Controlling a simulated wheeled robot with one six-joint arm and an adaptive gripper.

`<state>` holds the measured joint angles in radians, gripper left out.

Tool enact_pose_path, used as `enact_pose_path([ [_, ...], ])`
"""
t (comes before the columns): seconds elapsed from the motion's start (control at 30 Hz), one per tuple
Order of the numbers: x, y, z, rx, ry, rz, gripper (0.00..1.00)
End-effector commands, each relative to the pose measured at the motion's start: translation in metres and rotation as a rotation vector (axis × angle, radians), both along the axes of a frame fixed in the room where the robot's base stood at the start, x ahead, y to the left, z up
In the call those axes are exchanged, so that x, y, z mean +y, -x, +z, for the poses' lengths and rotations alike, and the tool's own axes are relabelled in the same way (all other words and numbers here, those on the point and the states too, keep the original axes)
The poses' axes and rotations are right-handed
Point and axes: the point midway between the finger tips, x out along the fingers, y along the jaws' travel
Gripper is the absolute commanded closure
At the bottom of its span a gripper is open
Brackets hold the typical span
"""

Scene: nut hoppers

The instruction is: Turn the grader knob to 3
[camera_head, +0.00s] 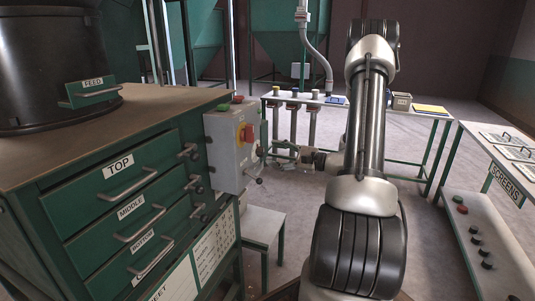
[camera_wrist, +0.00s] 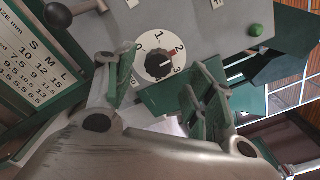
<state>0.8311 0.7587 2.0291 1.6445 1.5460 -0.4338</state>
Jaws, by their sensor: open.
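The grader knob (camera_wrist: 158,65) shows in the wrist view as a dark round dial on a white disc, on a grey panel. Figures 0, 1, 2 and 3 are printed around it. A red mark sits at its upper right edge near the 2; the exact setting is hard to read. My gripper (camera_wrist: 165,92) is open, its green-padded fingers below and to either side of the knob, with nothing between them. In the head view my gripper (camera_head: 287,153) is just right of the grey control box (camera_head: 223,150); the numbered dial cannot be made out there.
The green drawer cabinet (camera_head: 75,205) stands left. A low stool (camera_head: 262,227) is below the box. A bench with screens (camera_head: 510,150) is at right.

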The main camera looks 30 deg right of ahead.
Motion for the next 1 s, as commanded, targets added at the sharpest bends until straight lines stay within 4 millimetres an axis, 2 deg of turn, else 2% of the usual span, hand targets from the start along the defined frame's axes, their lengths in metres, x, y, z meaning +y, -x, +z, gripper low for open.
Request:
enact_pose_path([
  [0.1,0.012,-0.015,0.000,0.001,0.001,0.003,0.46],
  [0.23,0.020,-0.025,0.000,0.001,0.000,0.002,0.46],
  [0.57,0.023,-0.029,0.000,0.002,0.000,0.000,0.46],
  [0.8,0.023,-0.028,0.000,0.002,0.001,0.001,0.90],
  [1.0,0.023,-0.028,0.000,0.005,-0.003,0.001,0.91],
])
